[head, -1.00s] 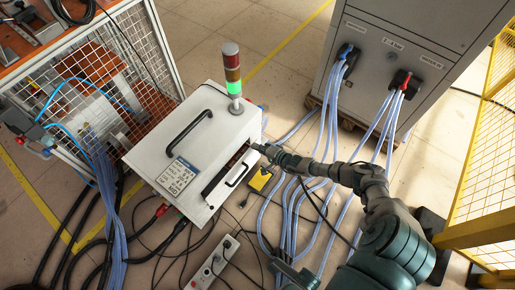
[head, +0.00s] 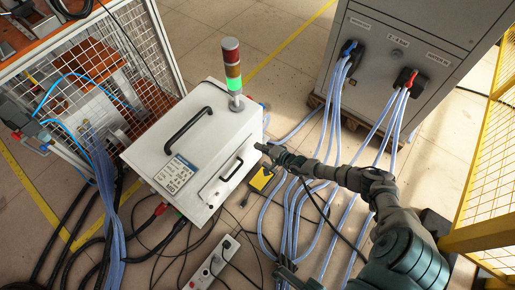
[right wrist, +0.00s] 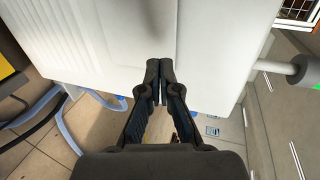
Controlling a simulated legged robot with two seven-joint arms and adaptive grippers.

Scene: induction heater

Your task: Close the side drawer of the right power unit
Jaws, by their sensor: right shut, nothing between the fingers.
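The right power unit (head: 165,150) is a white box with a black top handle and a signal tower lit green. Its side drawer (head: 218,186), with a dark bar handle, looks about flush with the side wall facing my right arm. My right gripper (head: 262,148) is shut and empty, beside the far end of the drawer front. In the right wrist view the closed fingertips (right wrist: 160,80) are up against or very near a white panel (right wrist: 120,45); I cannot tell whether they touch. My left gripper is not recognisable in view.
A grey cabinet (head: 400,40) with blue cables stands at the back right. A wire-mesh cage (head: 110,70) is at the left and a yellow fence (head: 490,150) at the right. Cables and a power strip (head: 212,262) lie on the floor in front.

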